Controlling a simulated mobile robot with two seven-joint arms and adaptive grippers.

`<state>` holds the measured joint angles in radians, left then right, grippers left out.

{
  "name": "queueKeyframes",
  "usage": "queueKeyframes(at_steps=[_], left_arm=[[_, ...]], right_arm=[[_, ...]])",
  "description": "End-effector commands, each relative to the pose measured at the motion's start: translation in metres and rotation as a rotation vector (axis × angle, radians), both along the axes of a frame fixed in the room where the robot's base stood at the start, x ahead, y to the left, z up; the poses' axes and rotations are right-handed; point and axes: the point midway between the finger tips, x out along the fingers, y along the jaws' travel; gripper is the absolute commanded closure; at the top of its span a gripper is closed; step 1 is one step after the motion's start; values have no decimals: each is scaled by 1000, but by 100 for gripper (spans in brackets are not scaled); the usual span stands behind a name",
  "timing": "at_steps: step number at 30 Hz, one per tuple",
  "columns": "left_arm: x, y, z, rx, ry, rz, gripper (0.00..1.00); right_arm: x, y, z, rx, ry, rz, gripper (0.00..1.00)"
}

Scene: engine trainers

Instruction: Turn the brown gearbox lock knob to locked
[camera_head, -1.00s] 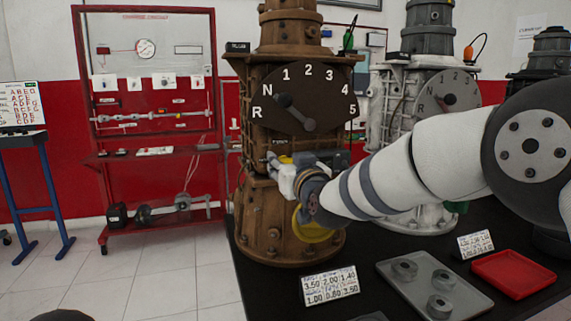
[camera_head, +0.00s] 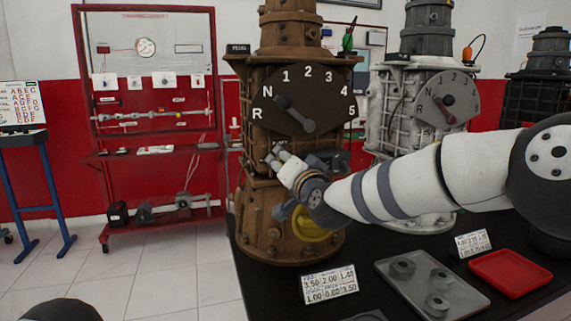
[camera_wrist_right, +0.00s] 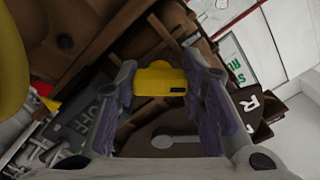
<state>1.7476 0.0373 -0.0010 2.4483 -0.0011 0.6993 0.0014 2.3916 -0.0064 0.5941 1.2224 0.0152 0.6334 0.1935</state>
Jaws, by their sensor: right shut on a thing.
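The brown gearbox (camera_head: 262,215) stands on the dark table and carries a dark dial plate (camera_head: 325,92) marked N, R and 1 to 5, with a lever on it. My right gripper (camera_head: 277,158) reaches in from the right to the gearbox front, below the dial plate. In the right wrist view a yellow lock knob (camera_wrist_right: 160,80) sits between the two fingers (camera_wrist_right: 160,92), which are shut on it. In the head view the knob is hidden at the fingers. Its turn position cannot be read. My left gripper is not in view.
A yellow ring-shaped part (camera_head: 312,232) is on the gearbox just below my right wrist. A silver gearbox (camera_head: 395,115) stands to the right, behind my right arm.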

Motion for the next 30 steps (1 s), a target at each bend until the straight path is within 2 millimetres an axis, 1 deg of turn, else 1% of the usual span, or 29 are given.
queueKeyframes(at_steps=[18,24,30], left_arm=[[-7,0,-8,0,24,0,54],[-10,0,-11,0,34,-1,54],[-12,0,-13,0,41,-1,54]], right_arm=[[1,0,-2,540,176,-1,92],[0,0,-1,674,220,-1,92],[1,-1,-1,765,248,-1,92]])
